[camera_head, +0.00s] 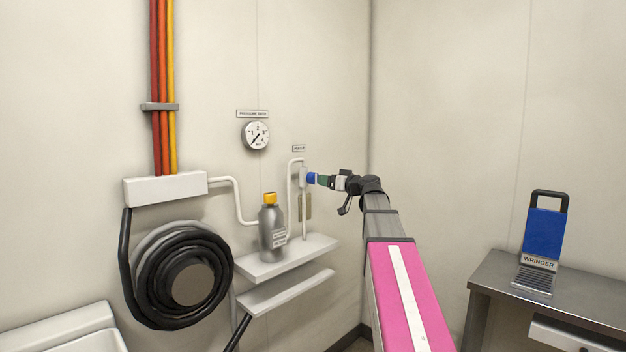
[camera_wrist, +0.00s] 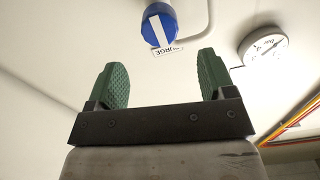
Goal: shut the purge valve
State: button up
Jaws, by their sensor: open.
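The purge valve has a round blue knob (camera_head: 312,178) on a white pipe at the back wall, left of the corner. In the wrist view the blue knob (camera_wrist: 159,27) shows a white bar across its face, with a label reading "PURGE" partly hidden beside it. My gripper (camera_wrist: 162,72) is open, its two green fingers apart with nothing between them. The knob lies beyond the fingertips, roughly centred between them in that view. In the head view my gripper (camera_head: 322,180) is close to the knob; I cannot tell whether they touch.
A pressure gauge (camera_head: 256,135) hangs on the wall left of the valve. A grey bottle (camera_head: 272,230) with an orange cap stands on a shelf (camera_head: 322,244) below. A black hose coil (camera_head: 140,290) is at left. A blue wringer (camera_head: 545,232) stands on a metal table (camera_head: 490,277) at right.

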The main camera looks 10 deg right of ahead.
aim_at(316, 178)
jog(key=x, duration=0.8)
jog(key=shift+w+a, duration=0.2)
jog(key=shift+w, duration=0.05)
jog(key=c, duration=0.9)
